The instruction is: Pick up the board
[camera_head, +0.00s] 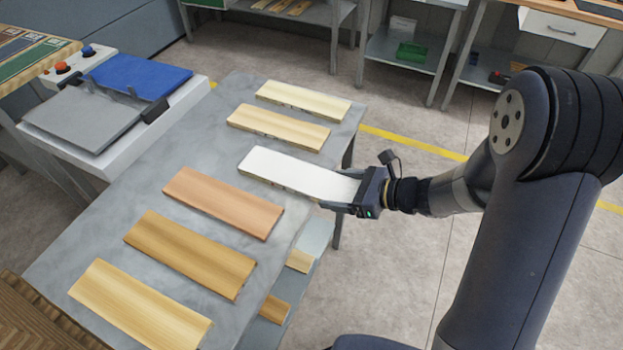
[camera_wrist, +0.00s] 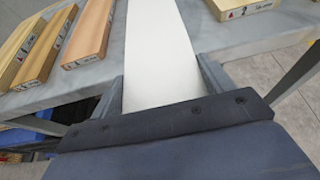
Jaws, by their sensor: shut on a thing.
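A white board (camera_head: 293,172) lies in the middle of a row of boards, its near end reaching past the right edge of the grey table. My gripper (camera_head: 352,193) is at that right end, shut on the white board. In the wrist view the white board (camera_wrist: 153,52) runs straight out from between the two fingers (camera_wrist: 160,95). I cannot tell whether the board is lifted off the table.
The grey table (camera_head: 225,137) also holds several wooden boards: a reddish one (camera_head: 223,202) and a pale one (camera_head: 278,128) flank the white board. A machine with a blue pad (camera_head: 138,77) stands at the left.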

